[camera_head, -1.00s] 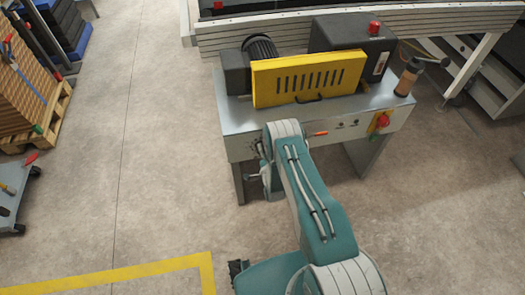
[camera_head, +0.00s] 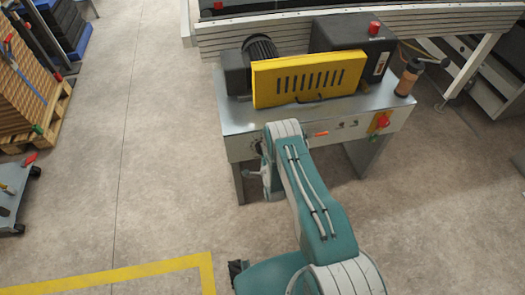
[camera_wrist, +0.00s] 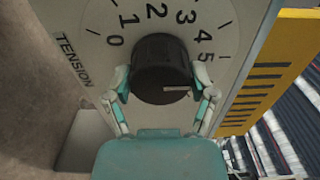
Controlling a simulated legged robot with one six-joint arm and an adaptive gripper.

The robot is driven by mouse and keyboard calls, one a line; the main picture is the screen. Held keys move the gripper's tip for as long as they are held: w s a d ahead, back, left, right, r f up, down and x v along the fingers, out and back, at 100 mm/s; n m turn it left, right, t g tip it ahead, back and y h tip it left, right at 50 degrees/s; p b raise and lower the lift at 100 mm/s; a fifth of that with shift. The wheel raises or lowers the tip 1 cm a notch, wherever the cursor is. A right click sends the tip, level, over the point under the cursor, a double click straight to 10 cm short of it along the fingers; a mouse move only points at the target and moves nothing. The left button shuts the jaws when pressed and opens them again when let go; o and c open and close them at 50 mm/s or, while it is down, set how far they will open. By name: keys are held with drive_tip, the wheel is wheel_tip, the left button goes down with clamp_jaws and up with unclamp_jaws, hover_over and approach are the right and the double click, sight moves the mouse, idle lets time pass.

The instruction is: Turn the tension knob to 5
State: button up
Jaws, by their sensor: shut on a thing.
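The tension knob (camera_wrist: 155,49) is a black round knob on a pale dial panel (camera_wrist: 243,22) in the wrist view. Its white pointer line points to the right in the picture, on the side of the 5. Numbers 0 to 5 run over the knob from left to right. The word TENSION stands at the left. My gripper (camera_wrist: 163,79) is shut on the knob, one fingertip against each side. In the head view, my arm reaches the front left of the machine (camera_head: 235,115) and mostly hides the knob and gripper.
A yellow slotted guard (camera_head: 262,88) sits on the machine. An orange-tipped lever (camera_head: 318,134) and a red button (camera_head: 382,121) are on its front. A wooden stack on a pallet (camera_head: 52,122) stands far left.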

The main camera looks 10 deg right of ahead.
drive_tip(key=shift+s+d+f, duration=0.1)
drive_tip(key=shift+d+f, duration=0.1)
drive_tip(key=o, duration=1)
drive_tip(key=shift+o, duration=0.2)
drive_tip(key=shift+r, duration=0.1)
drive_tip(key=shift+s+a, duration=0.1)
drive_tip(key=shift+s, duration=0.15)
drive_tip(key=s, duration=1.1)
drive_tip(key=shift+s, duration=0.2)
